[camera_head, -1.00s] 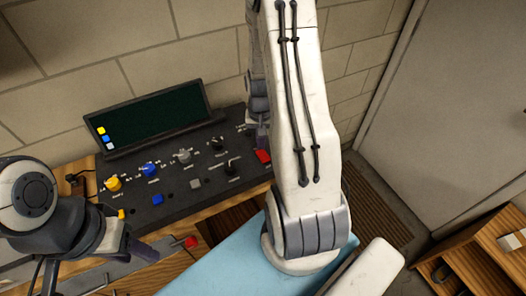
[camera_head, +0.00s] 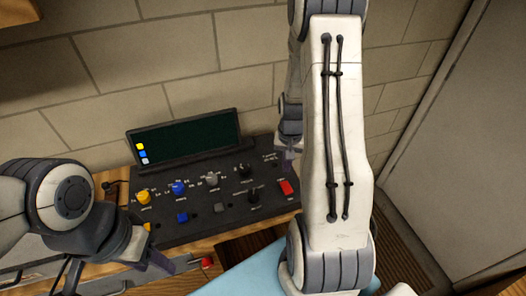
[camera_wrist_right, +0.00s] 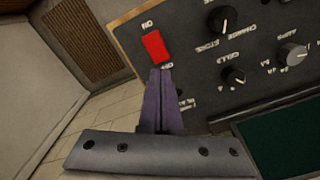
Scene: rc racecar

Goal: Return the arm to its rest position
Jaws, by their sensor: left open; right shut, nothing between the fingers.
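My right arm (camera_head: 340,150) rises large and white in the head view, bent in front of the panel's right end. Its gripper (camera_head: 288,158) is partly hidden behind the arm and hangs above the red switch (camera_head: 286,187). In the right wrist view the purple fingers (camera_wrist_right: 160,74) are shut together with nothing between them. Their tips appear just beside the red switch (camera_wrist_right: 154,47), near its OFF label; contact cannot be told. My left gripper (camera_head: 157,262) is at the lower left in the head view, open and empty, near the bench's front edge.
The black control panel (camera_head: 235,212) with knobs, buttons and a dark screen (camera_head: 190,136) stands on a wooden bench against the brick wall (camera_head: 200,50). A red knob (camera_head: 207,263) is near the left gripper. A light blue surface (camera_head: 258,275) lies in front.

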